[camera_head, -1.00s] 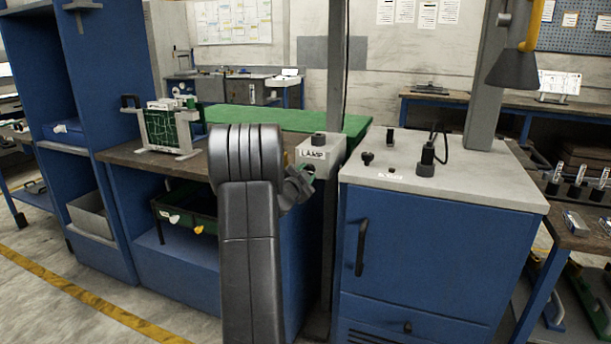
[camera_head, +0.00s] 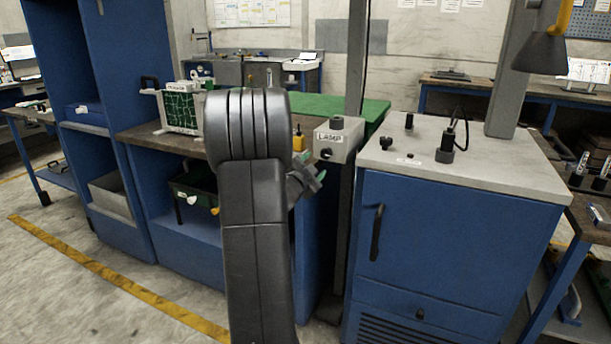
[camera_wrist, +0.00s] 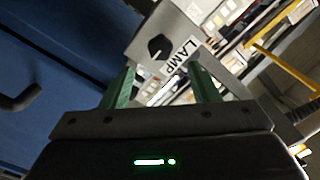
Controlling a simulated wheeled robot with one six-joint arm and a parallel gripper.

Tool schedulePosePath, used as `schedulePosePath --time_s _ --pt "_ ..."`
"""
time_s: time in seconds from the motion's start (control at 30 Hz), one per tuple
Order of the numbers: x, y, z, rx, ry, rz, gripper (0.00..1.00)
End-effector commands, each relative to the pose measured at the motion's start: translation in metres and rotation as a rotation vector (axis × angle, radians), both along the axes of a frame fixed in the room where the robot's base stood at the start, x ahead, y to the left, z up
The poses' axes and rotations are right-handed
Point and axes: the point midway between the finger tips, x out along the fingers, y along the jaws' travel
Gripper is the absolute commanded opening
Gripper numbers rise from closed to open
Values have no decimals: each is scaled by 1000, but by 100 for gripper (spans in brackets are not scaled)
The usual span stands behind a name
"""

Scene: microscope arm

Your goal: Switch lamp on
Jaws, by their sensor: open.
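The grey box labelled LAMP (camera_head: 345,148) is mounted on a post between the workbench and the blue cabinet. A dark round knob (camera_head: 326,154) is on its front face, and a dark piece sits on top. In the wrist view the box (camera_wrist: 148,30) is ahead of the fingers, with its knob (camera_wrist: 158,47) showing a light pointer line. My gripper (camera_head: 308,181) is below and left of the box in the head view. In the wrist view my gripper (camera_wrist: 163,84) has its green fingers apart, with nothing between them. The knob appears beyond the fingertips, apart from them.
The blue cabinet (camera_head: 450,245) stands right of the post, with several dark knobs on its grey top (camera_head: 470,170). A dark lamp shade (camera_head: 543,52) hangs at upper right. The workbench (camera_head: 165,142) holds a green board in a stand (camera_head: 180,110). Open floor (camera_head: 60,290) lies at left.

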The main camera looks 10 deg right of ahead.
Motion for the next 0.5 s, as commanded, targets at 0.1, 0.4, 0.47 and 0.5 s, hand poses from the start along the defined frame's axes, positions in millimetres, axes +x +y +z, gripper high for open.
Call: schedulePosePath --time_s 0.1,0.4,0.47,0.5 --pt "-21 15 0 1 1 3 55" --pt "-48 33 0 0 0 1 55" --pt "-49 33 0 0 1 1 55" --pt "-49 33 0 0 1 1 55"
